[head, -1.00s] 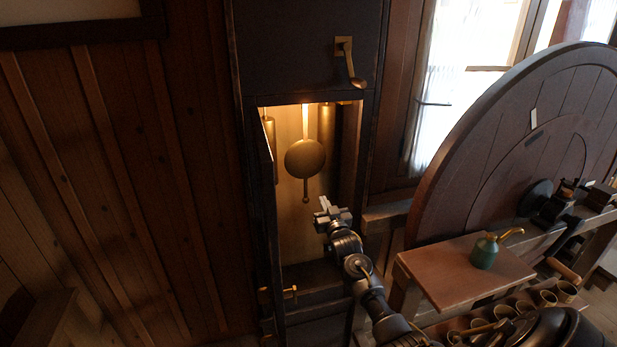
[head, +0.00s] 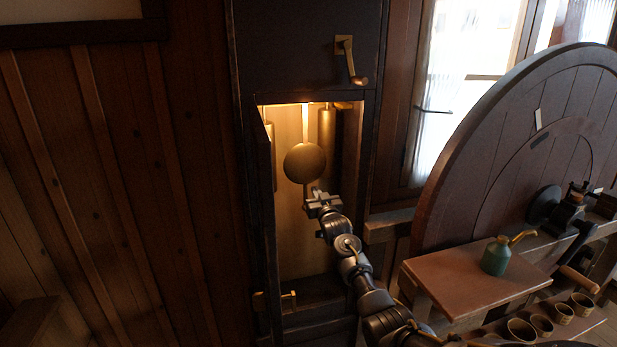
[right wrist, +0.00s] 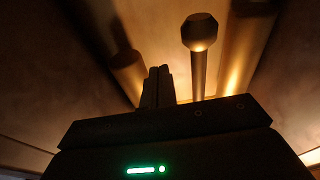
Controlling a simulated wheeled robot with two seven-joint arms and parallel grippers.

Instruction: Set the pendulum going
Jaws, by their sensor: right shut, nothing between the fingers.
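The pendulum's round brass bob (head: 305,162) hangs on its rod inside the lit clock case (head: 240,60), seen through the open doorway. My right gripper (head: 318,194) is shut and empty, just below and slightly right of the bob. It covers the lower end of the pendulum's stem; I cannot tell in the head view whether they touch. In the right wrist view, the shut fingers (right wrist: 158,86) stand left of a rod with a round faceted end (right wrist: 200,31), apparently the pendulum, with a gap between them. My left gripper is not in view.
Brass cylinder weights, including the right one (head: 327,130), hang beside the pendulum. The narrow open door (head: 265,215) stands on the left of the opening. A crank (head: 346,62) sits above. Right are a small bench (head: 470,283), green oil can (head: 496,257) and large wooden wheel (head: 480,140).

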